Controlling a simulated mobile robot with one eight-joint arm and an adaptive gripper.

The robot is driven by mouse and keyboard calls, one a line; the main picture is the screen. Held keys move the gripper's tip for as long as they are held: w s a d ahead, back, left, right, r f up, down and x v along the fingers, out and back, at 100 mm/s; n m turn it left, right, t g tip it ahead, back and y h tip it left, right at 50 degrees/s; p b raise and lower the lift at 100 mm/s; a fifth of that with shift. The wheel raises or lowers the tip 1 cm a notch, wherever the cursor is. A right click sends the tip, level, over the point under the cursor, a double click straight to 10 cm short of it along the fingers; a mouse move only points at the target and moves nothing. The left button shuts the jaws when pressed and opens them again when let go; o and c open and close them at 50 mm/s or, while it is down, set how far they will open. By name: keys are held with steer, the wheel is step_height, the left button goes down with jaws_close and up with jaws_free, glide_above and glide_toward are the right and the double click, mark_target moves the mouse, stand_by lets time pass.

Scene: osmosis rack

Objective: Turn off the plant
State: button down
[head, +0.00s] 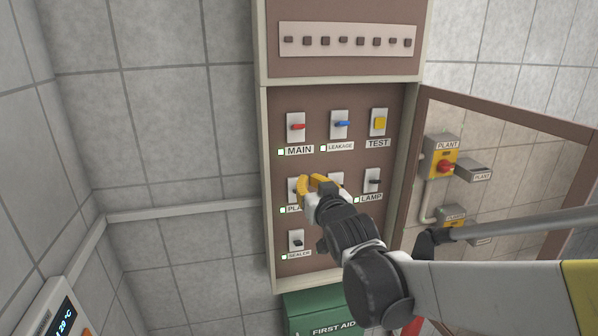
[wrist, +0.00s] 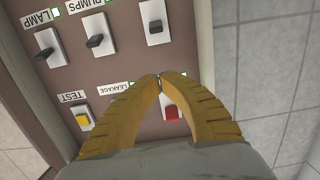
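The plant switch (head: 292,187) is a dark toggle on a white plate in the cabinet's middle row at the left. My gripper partly covers it and its label in the head view. A green light (head: 283,210) shows beside the label.
Switches marked main (head: 296,126), leakage (head: 341,124), lamp (head: 373,180) and sealer (head: 296,241), plus a yellow test button (head: 379,122), surround it. The cabinet's transparent door (head: 500,100) stands open at the right. Through it, a yellow box marked plant (head: 441,152) has a red knob.

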mark_target(297, 179)
steer(key=shift+s, duration=0.1)
steer(key=p+x, duration=0.1)
steer(key=x, duration=0.8)
steer(key=shift+w+p, duration=0.4)
steer(key=f, duration=0.1)
steer(key=s+f, duration=0.1)
steer(key=f, duration=0.1)
steer(key=shift+s+d+f, duration=0.1)
steer(key=shift+s+f, duration=0.05)
steer(key=shift+f, duration=0.25)
steer(key=shift+s, duration=0.1)
steer(key=shift+f+b, duration=0.3)
steer(key=shift+b, duration=0.35)
steer(key=shift+r+t+y+b, duration=0.1)
steer(key=shift+t+y+b, duration=0.2)
steer(key=shift+t+b, duration=0.2)
